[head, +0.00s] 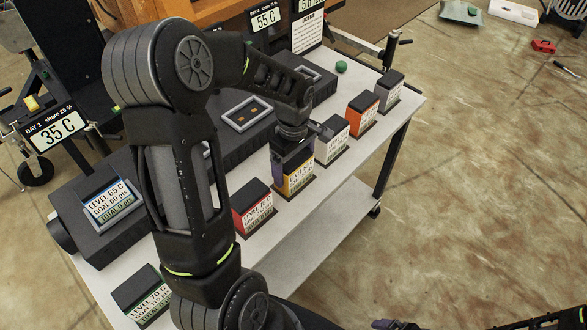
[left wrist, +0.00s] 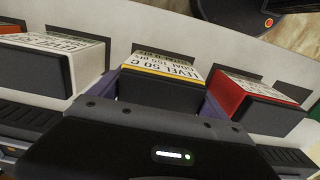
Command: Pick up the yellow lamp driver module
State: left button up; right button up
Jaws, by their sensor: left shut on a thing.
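The yellow lamp driver module (head: 298,182) stands in the row of modules on the white table, with a dark top and a white label reading LEVEL 50 C. My left gripper (head: 292,158) comes down over it from above and is shut on it. In the left wrist view the yellow module (left wrist: 162,88) sits between the purple fingers of my left gripper (left wrist: 160,98), one on each side. The gripper hides its top in the head view. A small purple-tipped part of my right gripper (head: 394,324) shows at the bottom edge; its jaws are not clear.
A red module (head: 254,208) and a white module (head: 332,142) flank the yellow one closely. Orange (head: 363,115) and grey-purple (head: 389,92) modules stand farther back, a green one (head: 145,298) in front. A long dark unit (head: 236,148) lies behind the row.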

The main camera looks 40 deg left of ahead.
pick_arm(q)
jog(key=c, duration=0.9)
jog(key=shift+r, duration=0.1)
notch_tip(320, 180, up, 10)
jog(key=shift+f+b, duration=0.1)
jog(key=shift+b, duration=0.3)
dwell(0.3)
